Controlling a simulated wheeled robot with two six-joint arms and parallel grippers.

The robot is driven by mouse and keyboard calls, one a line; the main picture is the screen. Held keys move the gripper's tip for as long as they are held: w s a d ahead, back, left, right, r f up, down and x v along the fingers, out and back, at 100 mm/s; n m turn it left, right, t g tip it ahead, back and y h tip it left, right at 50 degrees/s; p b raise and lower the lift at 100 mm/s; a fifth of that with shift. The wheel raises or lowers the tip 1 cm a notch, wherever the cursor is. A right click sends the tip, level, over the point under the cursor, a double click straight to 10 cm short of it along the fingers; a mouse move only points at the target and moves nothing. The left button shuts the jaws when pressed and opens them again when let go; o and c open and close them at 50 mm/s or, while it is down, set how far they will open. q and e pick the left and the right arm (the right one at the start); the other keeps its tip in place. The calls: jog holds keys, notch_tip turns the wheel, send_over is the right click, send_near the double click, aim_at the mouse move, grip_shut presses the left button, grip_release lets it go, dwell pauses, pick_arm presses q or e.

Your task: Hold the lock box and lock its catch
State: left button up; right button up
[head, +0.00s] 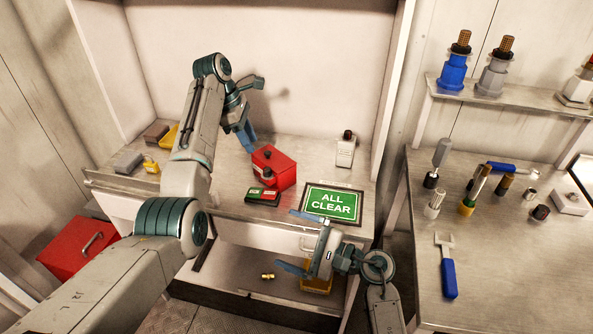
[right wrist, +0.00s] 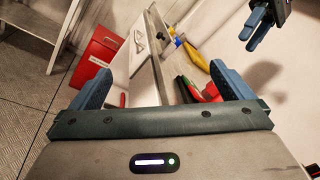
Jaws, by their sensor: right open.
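The red lock box (head: 280,172) stands on the workbench, with dark round parts on its top and front. Its catch is too small to make out. It also shows in part in the right wrist view (right wrist: 211,92), partly hidden by a finger. My left gripper (head: 247,138) is above and just left of the box, its blue fingertips pointing down, apart from the box as far as I can tell. I cannot tell its opening. My right gripper (head: 297,242) is open and empty in front of the bench edge, its fingers pointing left.
A red toolbox (head: 78,248) sits lower left.

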jog(key=w+d+r+m+t, duration=0.1)
jog(key=w+r+m+t, duration=0.1)
jog(key=w+r, duration=0.3)
jog(key=m+t+h, duration=0.3)
jog(key=m+h, duration=0.2)
jog(key=m, duration=0.7)
send_over(284, 178)
jog(key=v, duration=0.5)
notch_tip(284, 178, down, 8)
jog(key=shift+d+r, duration=0.15)
jog(key=shift+r, duration=0.05)
jog(key=x, duration=0.6)
jog(key=shift+r, duration=0.3)
jog(key=shift+w+a, duration=0.45)
jog(key=shift+w, duration=0.1)
jog(key=c, duration=1.1)
jog(key=shift+o, duration=0.9)
